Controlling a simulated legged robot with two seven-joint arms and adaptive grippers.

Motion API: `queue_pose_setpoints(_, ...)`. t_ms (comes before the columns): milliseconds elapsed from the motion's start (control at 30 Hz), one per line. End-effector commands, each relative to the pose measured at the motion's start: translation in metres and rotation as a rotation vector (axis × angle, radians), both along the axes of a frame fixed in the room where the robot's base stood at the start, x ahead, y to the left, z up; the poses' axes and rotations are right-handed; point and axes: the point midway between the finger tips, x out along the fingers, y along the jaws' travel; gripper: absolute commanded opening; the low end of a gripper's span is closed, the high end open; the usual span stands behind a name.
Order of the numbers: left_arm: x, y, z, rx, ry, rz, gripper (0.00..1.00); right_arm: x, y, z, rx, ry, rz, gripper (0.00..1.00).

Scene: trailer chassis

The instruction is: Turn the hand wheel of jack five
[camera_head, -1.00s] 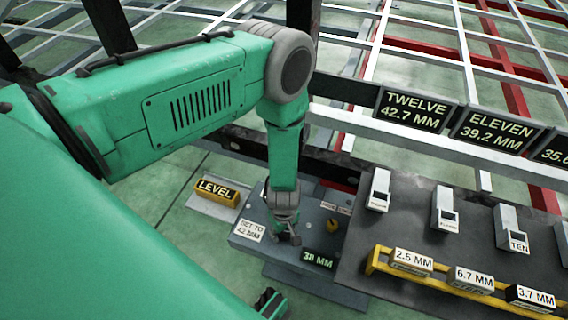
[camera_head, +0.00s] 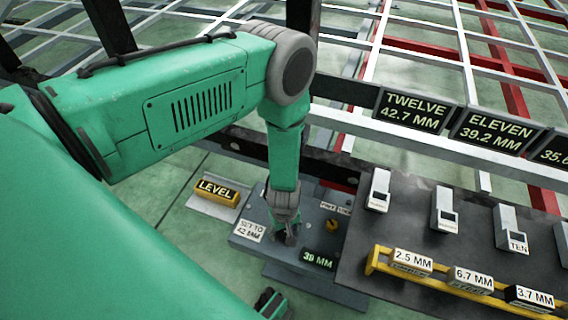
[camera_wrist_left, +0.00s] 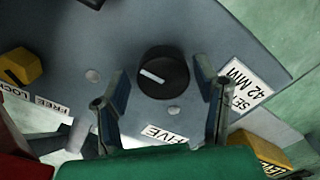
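The hand wheel (camera_wrist_left: 163,73) of jack five is a round black knob with a white mark, on a grey plate (camera_wrist_left: 70,55). A FIVE label (camera_wrist_left: 165,134) sits beside it in the left wrist view. My left gripper (camera_wrist_left: 160,78) points down at the wheel, one finger on each side, with gaps showing between fingers and knob. In the head view the left gripper (camera_head: 287,232) hides most of the wheel. The jack's display (camera_head: 318,260) reads 39 MM. A sign (camera_head: 249,231) reads SET TO 42 MM.
A yellow lock knob (camera_head: 332,225) marked FREE and LOCK stands right of the gripper. A yellow LEVEL block (camera_head: 216,191) lies to the left. A dark bench (camera_head: 400,225) with gauge blocks on a yellow rack (camera_head: 376,262) is at right. The chassis frame runs behind.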

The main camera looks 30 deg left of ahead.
Motion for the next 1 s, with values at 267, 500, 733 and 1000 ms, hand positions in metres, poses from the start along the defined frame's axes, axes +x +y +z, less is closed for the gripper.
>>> queue_pose_setpoints(267, -0.002, 0.0, -0.001, 0.0, 0.005, 0.0, 0.61, 0.0, 0.0, 0.0, 0.0, 0.0, 0.0, 0.4)
queue_pose_setpoints(500, -0.001, 0.0, 0.021, 0.0, 0.004, 0.001, 0.61, -0.002, 0.0, 0.001, 0.0, -0.003, 0.0, 0.4)
queue_pose_setpoints(733, 0.0, 0.0, 0.071, 0.0, 0.001, 0.001, 0.61, -0.001, 0.0, 0.001, 0.0, -0.003, 0.0, 0.4)
queue_pose_setpoints(1000, -0.001, 0.0, 0.111, 0.0, 0.004, 0.0, 0.61, -0.001, 0.0, 0.001, 0.0, -0.003, 0.0, 0.4)
